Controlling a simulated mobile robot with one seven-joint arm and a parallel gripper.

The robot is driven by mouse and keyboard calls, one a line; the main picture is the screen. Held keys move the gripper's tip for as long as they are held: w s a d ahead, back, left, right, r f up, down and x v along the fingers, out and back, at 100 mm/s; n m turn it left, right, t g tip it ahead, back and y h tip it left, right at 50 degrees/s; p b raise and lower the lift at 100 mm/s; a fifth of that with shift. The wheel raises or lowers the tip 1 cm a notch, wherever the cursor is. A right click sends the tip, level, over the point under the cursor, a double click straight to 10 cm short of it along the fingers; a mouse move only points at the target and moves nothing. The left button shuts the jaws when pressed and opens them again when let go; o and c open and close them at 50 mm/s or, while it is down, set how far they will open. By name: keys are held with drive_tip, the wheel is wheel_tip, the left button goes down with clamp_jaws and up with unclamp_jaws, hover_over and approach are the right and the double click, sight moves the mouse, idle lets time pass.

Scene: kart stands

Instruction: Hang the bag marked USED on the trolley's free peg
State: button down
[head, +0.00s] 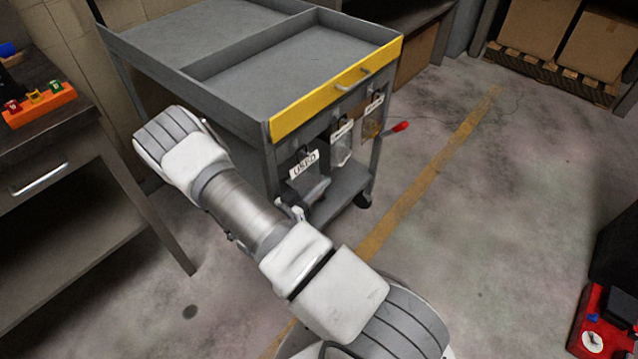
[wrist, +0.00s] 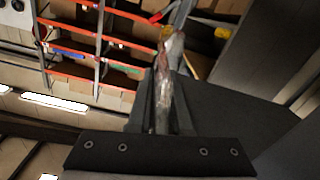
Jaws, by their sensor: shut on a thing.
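The bag marked USED (head: 304,164), with a white label and a clear, greyish body, is at the near end of the bag row on the trolley (head: 285,72). A dark peg shows just above its label. I cannot tell whether the bag hangs on that peg. My gripper (head: 306,197) is at the bag's lower part, partly hidden behind my arm. In the wrist view, my gripper (wrist: 163,112) is shut on the clear bag (wrist: 163,85), seen nearly edge-on between the dark fingers.
Two other labelled bags (head: 342,143) (head: 373,122) hang farther along the trolley's side, under the yellow drawer front (head: 330,92). A red-tipped lever (head: 400,127) sticks out beyond them. A workbench (head: 60,140) stands at left.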

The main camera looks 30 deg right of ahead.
drive_tip(key=c, duration=0.8)
unclamp_jaws()
drive_tip(key=shift+o, duration=0.2)
drive_tip(key=p+v, duration=0.2)
drive_tip(key=v, duration=1.5)
drive_tip(key=shift+s+a+p, duration=0.15)
drive_tip(key=shift+a+p, duration=0.05)
drive_tip(key=shift+p, duration=0.2)
